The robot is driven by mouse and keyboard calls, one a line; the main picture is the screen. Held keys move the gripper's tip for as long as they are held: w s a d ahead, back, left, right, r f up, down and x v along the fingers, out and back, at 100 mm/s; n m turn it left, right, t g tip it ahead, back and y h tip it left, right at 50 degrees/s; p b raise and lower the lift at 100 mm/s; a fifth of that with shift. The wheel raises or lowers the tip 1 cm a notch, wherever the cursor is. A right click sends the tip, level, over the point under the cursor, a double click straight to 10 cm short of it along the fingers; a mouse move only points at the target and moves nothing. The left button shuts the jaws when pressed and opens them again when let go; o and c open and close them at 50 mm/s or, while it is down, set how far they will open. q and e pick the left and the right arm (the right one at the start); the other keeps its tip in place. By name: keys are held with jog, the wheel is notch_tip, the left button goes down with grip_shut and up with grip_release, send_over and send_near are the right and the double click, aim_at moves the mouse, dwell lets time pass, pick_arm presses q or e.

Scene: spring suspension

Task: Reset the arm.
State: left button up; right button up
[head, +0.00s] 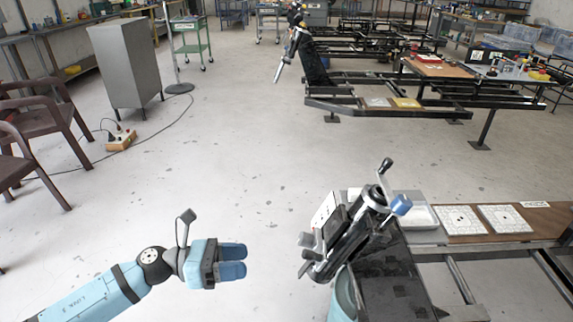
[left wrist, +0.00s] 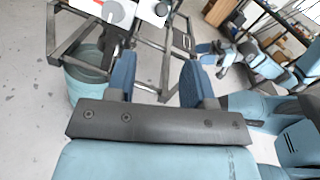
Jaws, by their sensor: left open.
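My left gripper (head: 232,261) reaches in from the lower left of the head view, over bare floor. Its two blue fingers are apart with nothing between them, and they also show in the left wrist view (left wrist: 158,80). A gap separates it from the black clamp fixture (head: 345,225) to its right. In the left wrist view, blue arm parts of mine show at the right.
A work table (head: 545,222) with white patterned tiles (head: 459,220) and a tray (head: 412,213) stands at the right. A light-blue bin (head: 345,295) is under the fixture. A grey cabinet (head: 122,70) and brown chairs (head: 45,125) are at the left. The middle floor is clear.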

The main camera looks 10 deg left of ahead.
pick_arm(q)
jog(key=s+d+f+m+t+y, duration=0.1)
jog(key=s+f+m+t+y, duration=0.45)
jog(key=m, duration=0.85)
jog(key=s+f+m+t+y, duration=0.2)
jog(key=s+f+m+y, duration=0.5)
jog(key=m, duration=0.7)
notch_tip(320, 180, up, 18)
jog(key=s+a+g+y+p, duration=0.1)
jog(key=s+a+p, duration=0.1)
jog(key=p, duration=2.7)
jog(key=shift+n+g+p, duration=0.3)
jog(key=shift+n+g, duration=0.05)
jog(key=shift+n, duration=0.05)
pick_arm(e)
notch_tip(320, 180, up, 18)
jog(key=s+d+g+h, duration=0.1)
jog(key=d, duration=0.1)
jog(key=shift+s+d+f, duration=0.25)
jog(key=shift+s+d, duration=0.05)
jog(key=shift+s, duration=0.1)
pick_arm(q)
jog(key=shift+a+f+y, duration=0.1)
jog(key=shift+f+y, duration=0.05)
jog(key=shift+y, duration=0.1)
